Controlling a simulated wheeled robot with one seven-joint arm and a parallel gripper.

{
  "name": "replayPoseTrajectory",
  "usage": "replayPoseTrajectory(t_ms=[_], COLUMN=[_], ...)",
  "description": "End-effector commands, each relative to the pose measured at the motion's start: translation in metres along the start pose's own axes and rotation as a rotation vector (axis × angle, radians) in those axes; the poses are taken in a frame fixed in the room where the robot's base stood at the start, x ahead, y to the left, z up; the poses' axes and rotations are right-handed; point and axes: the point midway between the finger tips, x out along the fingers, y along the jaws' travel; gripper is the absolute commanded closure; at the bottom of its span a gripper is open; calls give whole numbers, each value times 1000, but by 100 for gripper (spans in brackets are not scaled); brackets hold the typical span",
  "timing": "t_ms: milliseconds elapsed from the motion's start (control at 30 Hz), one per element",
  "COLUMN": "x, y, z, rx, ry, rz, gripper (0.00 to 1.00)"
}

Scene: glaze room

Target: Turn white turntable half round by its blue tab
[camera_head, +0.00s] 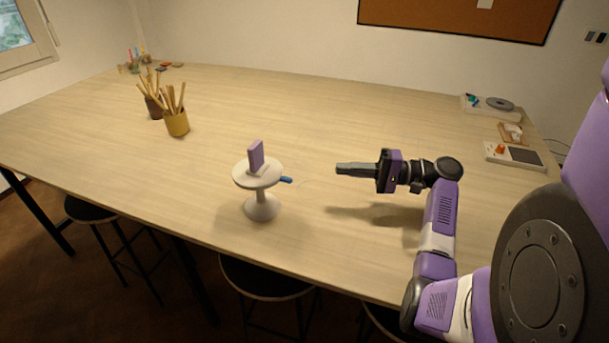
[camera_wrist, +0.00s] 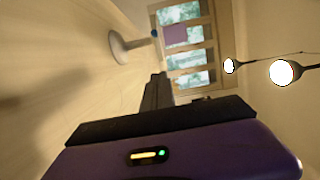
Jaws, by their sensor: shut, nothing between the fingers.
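The white turntable (camera_head: 243,181) stands upright on its round foot near the front middle of the table. Its blue tab (camera_head: 286,179) sticks out to the right, toward my gripper. A purple block (camera_head: 256,154) stands on the turntable's top. My gripper (camera_head: 339,169) is shut and empty, held above the table to the right of the blue tab and apart from it. In the wrist view, my gripper (camera_wrist: 160,76) points toward the turntable, whose foot (camera_wrist: 118,48) shows at the upper left. The blue tab (camera_wrist: 154,33) shows as a small blue spot there.
The wooden table (camera_head: 330,105) is clear around the turntable. A yellow pot (camera_head: 177,125) and a darker pot (camera_head: 154,107), both with wooden tools, stand at the back left. Small devices, one a white and grey box (camera_head: 514,156), lie along the right edge. Stools (camera_head: 265,277) stand below the front edge.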

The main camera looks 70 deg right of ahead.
Motion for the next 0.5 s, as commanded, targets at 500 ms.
replayPoseTrajectory(t_ms=[500], x=[72], y=[-3], z=[1], rx=[16], ry=[-4], rz=[0], gripper=[100])
